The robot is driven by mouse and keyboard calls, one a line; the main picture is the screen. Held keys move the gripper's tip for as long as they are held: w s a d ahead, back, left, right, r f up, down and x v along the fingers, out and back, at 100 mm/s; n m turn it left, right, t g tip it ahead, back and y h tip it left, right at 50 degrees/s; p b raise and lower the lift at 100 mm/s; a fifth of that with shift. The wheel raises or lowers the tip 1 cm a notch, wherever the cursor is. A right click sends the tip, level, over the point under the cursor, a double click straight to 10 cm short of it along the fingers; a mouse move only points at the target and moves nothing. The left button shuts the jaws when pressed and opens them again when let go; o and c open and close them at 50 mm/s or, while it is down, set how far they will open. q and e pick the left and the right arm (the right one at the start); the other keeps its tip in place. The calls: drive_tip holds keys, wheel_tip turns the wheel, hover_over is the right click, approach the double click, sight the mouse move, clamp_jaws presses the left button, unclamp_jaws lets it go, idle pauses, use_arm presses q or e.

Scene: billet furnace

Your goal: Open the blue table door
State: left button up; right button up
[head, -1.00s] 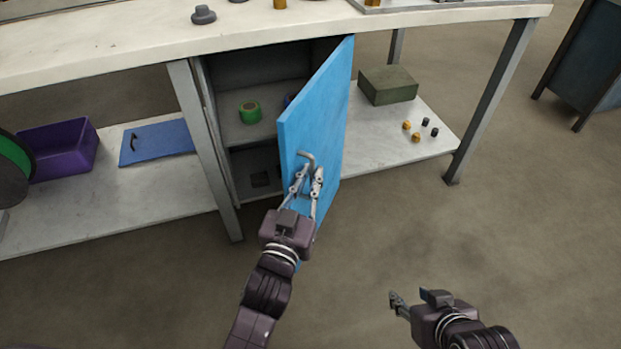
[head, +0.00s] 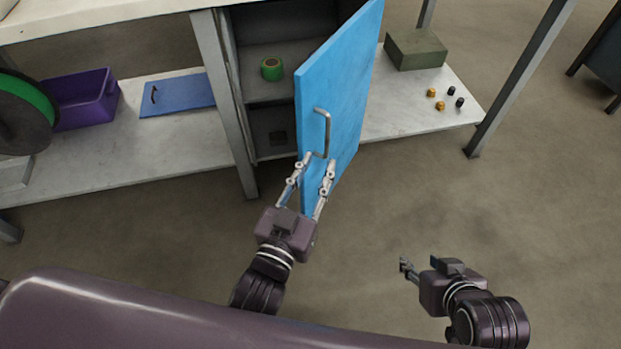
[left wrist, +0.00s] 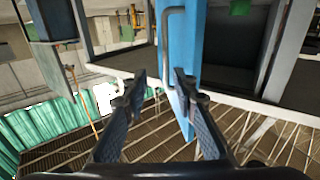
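The blue table door (head: 338,95) stands swung wide open from the cabinet under the table, and it also shows in the left wrist view (left wrist: 180,60). In the left wrist view the handle (left wrist: 166,50) lies beyond the fingertips. My right gripper (head: 403,266) is off to the right over the floor; its finger gap is unclear.
The open cabinet (head: 270,115) holds a green roll (head: 271,68). A purple bin (head: 85,102) and a blue panel (head: 178,95) lie on the left shelf. A green box (head: 415,49) and small parts sit on the right shelf. Floor in front is clear.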

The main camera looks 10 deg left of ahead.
use_arm(q)
drive_tip(key=shift+s+a, duration=0.2)
drive_tip(key=shift+s, duration=0.6)
drive_tip(key=shift+s+a, duration=0.15)
drive_tip(key=shift+s, duration=0.65)
drive_tip(key=shift+c, duration=0.6)
